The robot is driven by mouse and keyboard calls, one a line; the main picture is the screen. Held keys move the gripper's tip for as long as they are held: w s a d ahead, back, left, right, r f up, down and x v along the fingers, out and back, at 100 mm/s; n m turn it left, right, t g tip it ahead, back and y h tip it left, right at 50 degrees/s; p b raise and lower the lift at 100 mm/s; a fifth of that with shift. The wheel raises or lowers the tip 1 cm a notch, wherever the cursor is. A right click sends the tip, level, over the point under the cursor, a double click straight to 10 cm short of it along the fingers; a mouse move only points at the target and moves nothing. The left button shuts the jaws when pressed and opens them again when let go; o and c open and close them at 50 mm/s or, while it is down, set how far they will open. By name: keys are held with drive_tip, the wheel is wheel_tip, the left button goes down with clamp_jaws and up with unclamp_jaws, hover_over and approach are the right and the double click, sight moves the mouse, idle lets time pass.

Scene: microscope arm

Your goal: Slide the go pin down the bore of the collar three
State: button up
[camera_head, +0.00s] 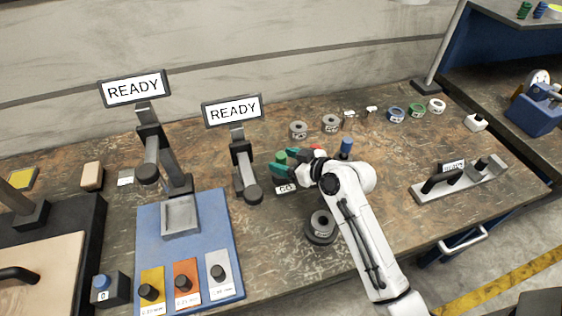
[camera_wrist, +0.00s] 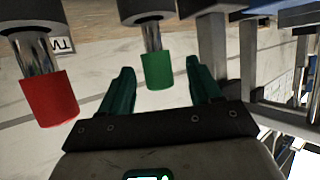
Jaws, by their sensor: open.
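The go pin (camera_wrist: 157,70) has a green handle on a bare metal shank and shows between my fingers in the wrist view. In the head view its green top (camera_head: 281,157) is beside my teal fingers, near a GO label (camera_head: 286,188). My gripper (camera_head: 290,161) is open, with one finger on each side of the green handle; I cannot tell whether they touch it. Grey collars stand at the back (camera_head: 298,130), (camera_head: 331,123), and another grey collar (camera_head: 321,226) sits on a dark round base in front. Their numbers are not legible, so I cannot tell which is three.
A red-handled pin (camera_wrist: 50,97) stands close beside the go pin. A blue cylinder (camera_head: 346,148) is right of my gripper. A READY display stand (camera_head: 245,172) is just left. A blue mat (camera_head: 217,237) lies further left.

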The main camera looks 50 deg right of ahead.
drive_tip(key=shift+p+x, duration=0.3)
drive_tip(key=shift+x, duration=1.55)
drive_tip(key=shift+d, duration=0.1)
drive_tip(key=shift+c, duration=0.2)
clamp_jaws()
drive_tip(key=shift+r, duration=0.1)
